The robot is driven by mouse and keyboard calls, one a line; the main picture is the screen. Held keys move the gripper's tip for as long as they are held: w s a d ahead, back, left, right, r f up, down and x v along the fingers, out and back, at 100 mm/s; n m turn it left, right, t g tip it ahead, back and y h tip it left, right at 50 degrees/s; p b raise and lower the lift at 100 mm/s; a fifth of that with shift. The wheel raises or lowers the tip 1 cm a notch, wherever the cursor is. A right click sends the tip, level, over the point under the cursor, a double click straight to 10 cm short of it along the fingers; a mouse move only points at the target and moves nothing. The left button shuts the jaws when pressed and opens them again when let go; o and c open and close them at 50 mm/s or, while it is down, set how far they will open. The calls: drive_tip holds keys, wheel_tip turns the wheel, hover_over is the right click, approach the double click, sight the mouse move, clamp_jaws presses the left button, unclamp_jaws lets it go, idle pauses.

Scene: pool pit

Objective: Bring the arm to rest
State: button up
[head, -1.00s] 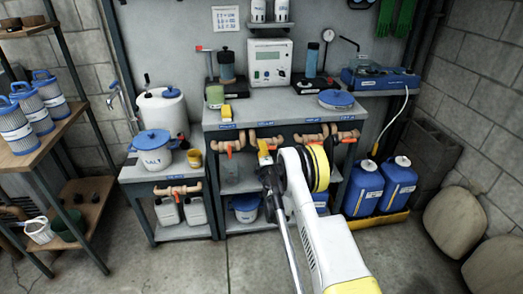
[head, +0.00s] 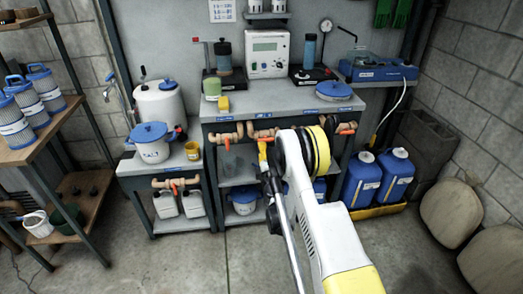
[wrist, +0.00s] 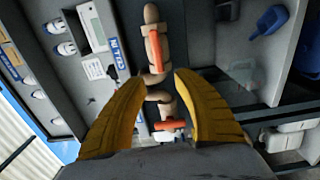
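My arm (head: 325,225), white with a yellow end and a yellow and black joint ring, reaches forward from the lower right of the head view. My gripper (head: 263,152) is in front of the workbench, near the pipework under its top. In the wrist view my gripper (wrist: 158,82) has its two yellow fingers spread apart, with nothing held between them. A tan pipe with orange handles (wrist: 155,50) shows beyond and between the fingers. I cannot tell how far the fingertips are from it.
The grey workbench (head: 285,102) carries a white meter and other equipment. A lower bench with a white pot (head: 152,145) stands left of it. Blue jugs (head: 362,180) stand in a yellow tray at right. A filter shelf (head: 45,142) is at far left. The foreground floor is clear.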

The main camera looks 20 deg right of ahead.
wheel_tip(320, 180, up, 17)
drive_tip(key=s+m+g+h, duration=0.2)
drive_tip(key=m, duration=0.4)
drive_tip(key=s+a+r+m+g, duration=0.3)
drive_tip(key=s+a+r+m, duration=0.15)
drive_tip(key=s+r, duration=0.5)
drive_tip(key=s+a+f+m+g+y, duration=0.1)
drive_tip(key=s+a, duration=0.4)
drive_tip(key=s, duration=0.6)
drive_tip(key=s+a+f+m+g+y, duration=0.2)
drive_tip(key=s+a, duration=0.3)
drive_tip(key=s, duration=0.6)
drive_tip(key=s+a+f+m+g+y, duration=0.1)
drive_tip(key=s+a+y, duration=0.3)
drive_tip(key=s, duration=0.6)
drive_tip(key=shift+s+a+f+g, duration=0.4)
drive_tip(key=shift+a+f+g, duration=0.1)
drive_tip(key=shift+a+g, duration=0.25)
drive_tip(key=shift+m, duration=0.25)
